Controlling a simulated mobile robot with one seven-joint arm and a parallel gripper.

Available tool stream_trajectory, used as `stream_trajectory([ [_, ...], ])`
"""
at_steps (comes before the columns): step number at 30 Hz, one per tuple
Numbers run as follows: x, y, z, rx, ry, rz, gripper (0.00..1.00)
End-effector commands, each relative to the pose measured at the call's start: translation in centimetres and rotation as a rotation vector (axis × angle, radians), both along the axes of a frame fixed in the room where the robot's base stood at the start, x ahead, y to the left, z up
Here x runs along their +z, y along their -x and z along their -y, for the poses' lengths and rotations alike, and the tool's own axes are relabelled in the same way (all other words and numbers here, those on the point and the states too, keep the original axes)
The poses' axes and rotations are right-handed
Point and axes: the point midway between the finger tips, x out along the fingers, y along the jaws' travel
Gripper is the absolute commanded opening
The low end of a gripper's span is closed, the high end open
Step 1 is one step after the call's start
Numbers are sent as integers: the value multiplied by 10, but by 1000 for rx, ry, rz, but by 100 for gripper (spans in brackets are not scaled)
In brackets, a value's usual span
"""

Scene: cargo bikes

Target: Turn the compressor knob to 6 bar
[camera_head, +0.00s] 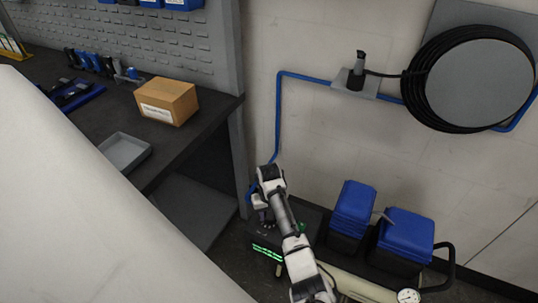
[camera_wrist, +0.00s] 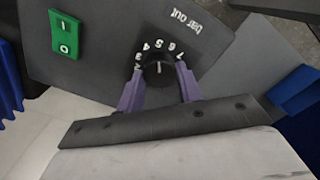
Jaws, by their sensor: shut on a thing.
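In the wrist view the black knob (camera_wrist: 158,74) sits on a dark panel (camera_wrist: 100,50) under the words "bar out". White numbers from 2 to 7 curve around its upper side. A short white line on the knob stands nearly upright in the picture, roughly towards the 5. My gripper (camera_wrist: 160,84) has its two purple fingers on either side of the knob, shut on it. In the head view my gripper (camera_head: 262,201) is at the top of the dark compressor (camera_head: 267,238), low in the picture; the knob is hidden there.
A green I/O switch (camera_wrist: 66,37) is on the same panel, left of the knob. Blue-topped units (camera_head: 352,209) stand right of my arm, with a gauge (camera_head: 408,296) nearby. A workbench (camera_head: 200,107) with a cardboard box (camera_head: 167,101) is at the left.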

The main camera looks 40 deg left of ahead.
Motion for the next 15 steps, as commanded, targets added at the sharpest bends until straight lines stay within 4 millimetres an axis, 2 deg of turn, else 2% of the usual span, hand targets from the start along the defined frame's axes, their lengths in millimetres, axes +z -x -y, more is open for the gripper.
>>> stream_trajectory([
  [6,1,1,2,-198,7,-6,13],
  [15,0,1,2,-406,7,-4,13],
])
